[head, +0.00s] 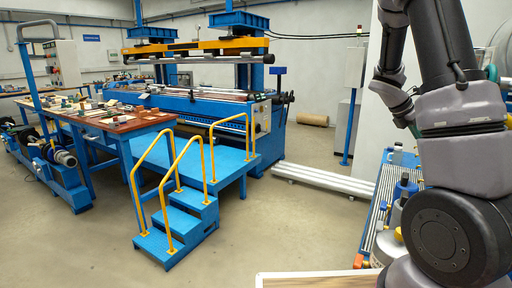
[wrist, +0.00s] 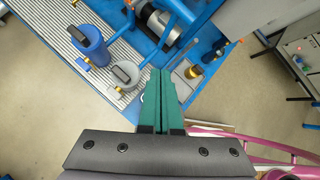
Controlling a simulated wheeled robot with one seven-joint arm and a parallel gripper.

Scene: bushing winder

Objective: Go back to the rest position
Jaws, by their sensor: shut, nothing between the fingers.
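My gripper (wrist: 164,88) shows in the wrist view, with two long green fingers close together. It is shut and empty, above the edge of a blue-framed bench (wrist: 128,100) with a ribbed grey top. In the head view my arm fills the right side, bent upward, and the gripper itself cannot be made out there.
On the bench stand a blue container (wrist: 90,45), a grey container (wrist: 125,74) and a silver cylindrical machine part (wrist: 158,22). The blue winder (head: 200,100), a blue step platform (head: 178,215) and a wooden-topped table (head: 120,122) stand left. The floor (head: 300,220) between is open.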

